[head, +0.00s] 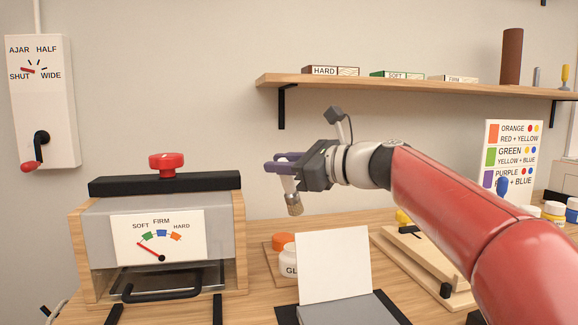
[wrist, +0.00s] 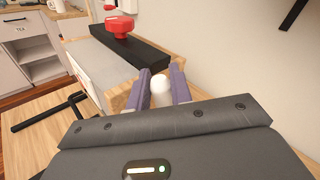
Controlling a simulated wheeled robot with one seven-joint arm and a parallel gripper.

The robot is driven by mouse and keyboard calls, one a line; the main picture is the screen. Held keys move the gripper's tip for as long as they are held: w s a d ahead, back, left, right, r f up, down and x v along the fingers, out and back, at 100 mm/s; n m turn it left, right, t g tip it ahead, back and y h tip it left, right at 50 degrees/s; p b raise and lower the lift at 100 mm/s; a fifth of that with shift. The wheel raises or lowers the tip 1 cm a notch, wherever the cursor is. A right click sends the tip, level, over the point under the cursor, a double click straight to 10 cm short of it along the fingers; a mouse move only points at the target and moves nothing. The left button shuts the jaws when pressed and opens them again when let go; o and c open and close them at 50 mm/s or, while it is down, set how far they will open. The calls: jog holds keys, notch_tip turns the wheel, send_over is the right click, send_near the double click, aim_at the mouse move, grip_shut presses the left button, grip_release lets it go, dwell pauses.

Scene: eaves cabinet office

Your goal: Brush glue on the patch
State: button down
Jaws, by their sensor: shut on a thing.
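My gripper (head: 277,163) is shut on a brush (head: 293,201) in the head view, held in the air above the bench. The brush hangs down, slightly tilted, with its tan bristles lowest. In the wrist view my gripper (wrist: 160,74) has its purple fingers on either side of the brush's white end (wrist: 160,92). A white jar (head: 289,263) lettered "GL" stands below the brush, partly hidden by an upright white sheet (head: 334,266). An orange disc (head: 283,241) lies behind the jar. I cannot tell which thing is the patch.
A press with a hardness dial (head: 157,238) and a red knob (head: 162,163) stands left. A grey block (head: 352,309) lies before the white sheet. A wooden fixture (head: 424,264) is right of it. A shelf (head: 420,90) runs along the wall behind my arm.

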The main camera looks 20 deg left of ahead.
jog(key=shift+s+a, duration=0.15)
jog(key=shift+a, duration=0.05)
jog(key=shift+f, duration=0.2)
notch_tip(320, 180, down, 6)
jog(key=b, duration=0.6)
jog(key=shift+r+b, duration=0.2)
jog(key=shift+b, duration=0.1)
jog(key=shift+f+b, duration=0.3)
jog(key=shift+f, duration=0.45)
dwell(1.5)
jog(key=shift+r, duration=0.1)
notch_tip(320, 180, up, 7)
jog(key=p, duration=0.7)
dwell(0.7)
